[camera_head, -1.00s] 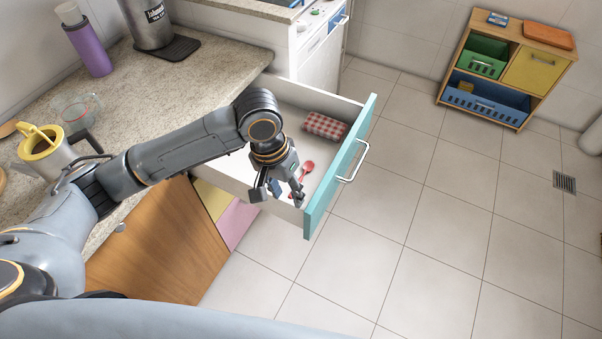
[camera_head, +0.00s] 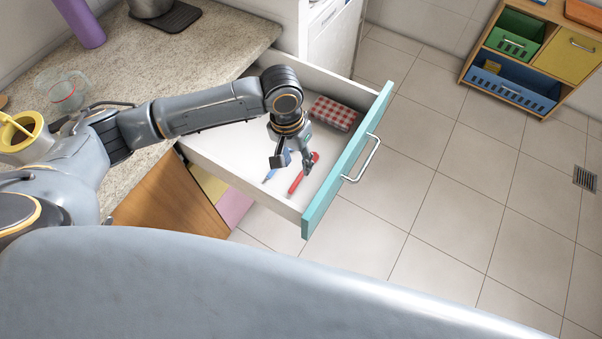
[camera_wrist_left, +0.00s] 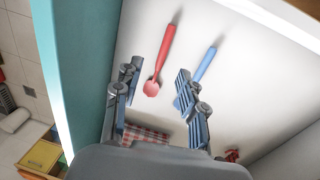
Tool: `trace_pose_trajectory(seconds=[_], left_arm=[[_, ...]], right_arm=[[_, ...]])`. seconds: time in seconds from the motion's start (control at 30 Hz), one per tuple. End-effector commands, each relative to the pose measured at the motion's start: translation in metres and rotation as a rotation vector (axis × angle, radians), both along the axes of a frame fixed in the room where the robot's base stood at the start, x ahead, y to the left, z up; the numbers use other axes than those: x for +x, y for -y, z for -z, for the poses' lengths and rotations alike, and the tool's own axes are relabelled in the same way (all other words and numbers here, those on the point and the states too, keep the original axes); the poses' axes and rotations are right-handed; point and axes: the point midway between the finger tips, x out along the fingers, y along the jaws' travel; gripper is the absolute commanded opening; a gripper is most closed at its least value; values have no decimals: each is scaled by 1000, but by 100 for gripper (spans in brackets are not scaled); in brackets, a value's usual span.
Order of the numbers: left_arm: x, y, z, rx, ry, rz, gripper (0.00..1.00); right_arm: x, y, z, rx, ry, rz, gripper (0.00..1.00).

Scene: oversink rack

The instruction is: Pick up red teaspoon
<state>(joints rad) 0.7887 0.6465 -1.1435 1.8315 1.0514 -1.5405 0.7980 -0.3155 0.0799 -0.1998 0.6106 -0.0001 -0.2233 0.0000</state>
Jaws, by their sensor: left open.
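The red teaspoon (camera_head: 296,184) lies on the white floor of the open drawer (camera_head: 222,150). In the left wrist view the red teaspoon (camera_wrist_left: 165,48) shows whole, its bowl towards my gripper and its handle pointing away. My left gripper (camera_head: 292,165) is open and empty, above the spoon's bowl end in the head view. In the wrist view its fingers (camera_wrist_left: 157,80) appear on either side of the bowl, and no contact shows. A blue utensil (camera_head: 270,176) lies left of the red spoon; in the wrist view the blue utensil (camera_wrist_left: 206,66) runs behind the other finger. My right gripper is out of view.
A red-checked cloth item (camera_head: 333,113) lies at the drawer's far end. The teal drawer front (camera_head: 348,165) and white side walls bound the space closely. The speckled countertop (camera_head: 215,45) is left of the drawer; tiled floor (camera_head: 430,190) is clear to the right.

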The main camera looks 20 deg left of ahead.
Motion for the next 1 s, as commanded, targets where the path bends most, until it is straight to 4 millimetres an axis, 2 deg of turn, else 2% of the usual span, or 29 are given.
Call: trace_pose_trajectory(seconds=[0.17,0.37,0.53,0.8,1.0], left_arm=[[0,1,12,1,0,0,41],[2,1,40,2,-2,-1,41],[2,4,59,1,0,1,41],[2,4,61,1,1,2,41],[2,4,61,1,1,2,0]], right_arm=[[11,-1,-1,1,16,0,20],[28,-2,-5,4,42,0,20],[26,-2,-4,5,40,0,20],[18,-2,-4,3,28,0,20],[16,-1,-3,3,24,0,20]])
